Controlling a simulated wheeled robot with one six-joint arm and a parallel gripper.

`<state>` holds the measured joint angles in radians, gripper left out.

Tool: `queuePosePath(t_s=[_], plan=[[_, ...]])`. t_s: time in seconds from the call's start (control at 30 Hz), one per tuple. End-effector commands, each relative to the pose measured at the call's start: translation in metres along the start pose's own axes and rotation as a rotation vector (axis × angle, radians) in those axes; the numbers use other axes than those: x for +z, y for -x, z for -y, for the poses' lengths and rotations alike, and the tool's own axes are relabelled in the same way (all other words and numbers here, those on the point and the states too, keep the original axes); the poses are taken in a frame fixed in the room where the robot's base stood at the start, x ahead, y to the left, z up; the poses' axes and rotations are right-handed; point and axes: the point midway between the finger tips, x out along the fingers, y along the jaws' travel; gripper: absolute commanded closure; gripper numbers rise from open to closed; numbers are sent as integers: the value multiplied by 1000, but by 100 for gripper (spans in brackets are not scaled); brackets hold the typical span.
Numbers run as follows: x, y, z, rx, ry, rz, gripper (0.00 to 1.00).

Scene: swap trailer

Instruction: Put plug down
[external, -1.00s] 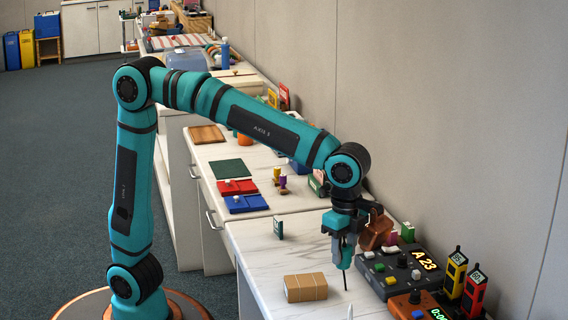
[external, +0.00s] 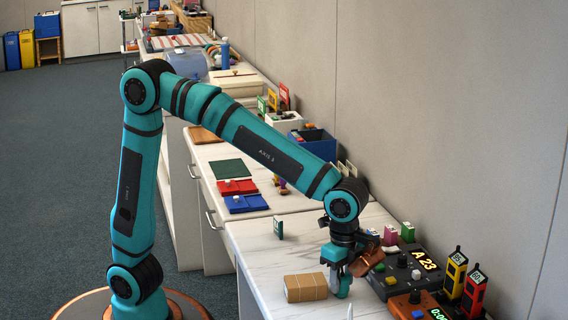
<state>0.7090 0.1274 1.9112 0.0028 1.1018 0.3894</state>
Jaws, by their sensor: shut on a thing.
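My gripper (external: 341,288) is low over the white marble-look counter (external: 265,240), just right of a brown cardboard-like box (external: 305,288). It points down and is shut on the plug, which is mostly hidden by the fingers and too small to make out. The fingertips are close to the counter top. I cannot tell whether the plug touches the surface.
Yellow (external: 455,270) and red (external: 475,292) handheld units stand beyond. The counter's left part is clear.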

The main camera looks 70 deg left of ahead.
Motion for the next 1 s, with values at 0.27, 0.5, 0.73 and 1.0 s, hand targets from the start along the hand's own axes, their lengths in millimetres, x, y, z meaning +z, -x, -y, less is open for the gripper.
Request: queuePosePath(t_s=[0.27,0.5,0.73,1.0], plan=[[0,-2,0,0,0,0,43],[0,-1,0,0,0,0,43],[0,23,0,-1,0,-3,43],[0,75,0,-1,0,-3,43]])
